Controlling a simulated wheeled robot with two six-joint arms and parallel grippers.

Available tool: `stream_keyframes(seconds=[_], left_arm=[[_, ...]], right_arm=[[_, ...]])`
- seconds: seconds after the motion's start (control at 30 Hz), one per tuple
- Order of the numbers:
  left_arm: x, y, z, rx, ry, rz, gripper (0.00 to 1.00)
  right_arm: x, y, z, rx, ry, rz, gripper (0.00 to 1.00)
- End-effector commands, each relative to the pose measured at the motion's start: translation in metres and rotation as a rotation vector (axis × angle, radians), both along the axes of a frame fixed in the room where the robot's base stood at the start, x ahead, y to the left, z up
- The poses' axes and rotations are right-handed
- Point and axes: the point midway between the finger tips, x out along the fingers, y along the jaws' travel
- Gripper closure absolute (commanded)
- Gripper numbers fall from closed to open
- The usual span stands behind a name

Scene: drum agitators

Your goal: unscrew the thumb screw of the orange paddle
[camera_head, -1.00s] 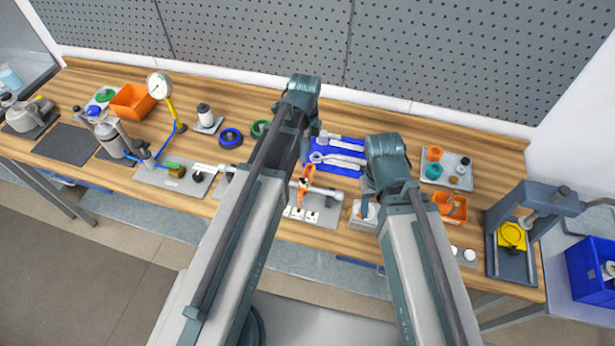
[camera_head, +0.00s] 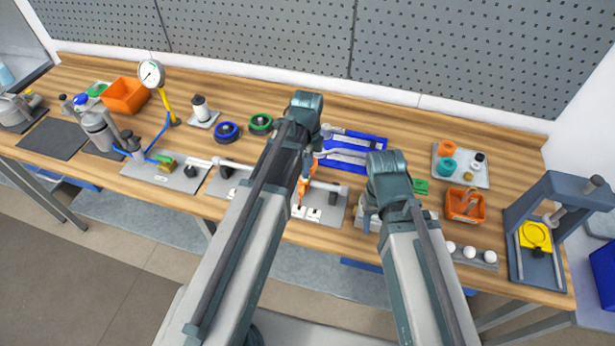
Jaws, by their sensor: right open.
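The orange paddle (camera_head: 303,186) stands at the front middle of the bench, on a pale shaft (camera_head: 325,186) over a grey plate (camera_head: 328,213) with white labels. My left forearm covers part of it. Its thumb screw is too small or hidden to make out. My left gripper (camera_head: 314,143) is mostly hidden by my own arm, behind and above the paddle; I cannot tell its jaws. My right gripper (camera_head: 367,214) is open, pointing down to the right of the paddle and apart from it, partly hidden by my wrist.
A blue mat (camera_head: 352,145) with pale tools lies behind the paddle. A grey tray (camera_head: 461,165) of small rings and an orange bin (camera_head: 465,205) stand to the right, near a press (camera_head: 535,225). A gauge (camera_head: 151,74) and another orange bin (camera_head: 126,95) are at left.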

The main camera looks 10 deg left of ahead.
Motion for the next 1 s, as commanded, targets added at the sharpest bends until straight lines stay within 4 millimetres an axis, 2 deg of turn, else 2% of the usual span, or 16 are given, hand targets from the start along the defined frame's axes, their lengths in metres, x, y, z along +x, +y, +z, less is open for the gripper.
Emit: stream_keyframes(seconds=[0.03,0.1,0.47,0.67,0.7,1.0], left_arm=[[0.0,0.0,-0.0112,0.0,0.0,0.0,0.62],[0.0,0.0,-0.0155,0.0,0.0,0.0,0.62],[0.0,0.0,-0.0169,0.0,0.0,0.0,0.62],[0.0,0.0,-0.0169,0.0,0.0,0.0,0.97],[0.0,0.0,-0.0169,0.0,0.0,0.0,1.0],[0.0,0.0,-0.017,0.0,0.0,0.0,1.0]], right_arm=[[0.0,0.0001,-0.0112,0.0,0.0,0.001,0.5],[0.0,0.0,-0.0155,0.0,0.0,0.001,0.5],[0.0,0.0,-0.0169,0.0,0.0,0.002,0.5],[0.0,0.0,-0.0169,0.0,0.0,0.002,0.5],[0.0,0.0,-0.0169,0.0,0.0,0.002,0.5],[0.0,0.0,-0.017,0.0,0.0,0.002,0.5]])
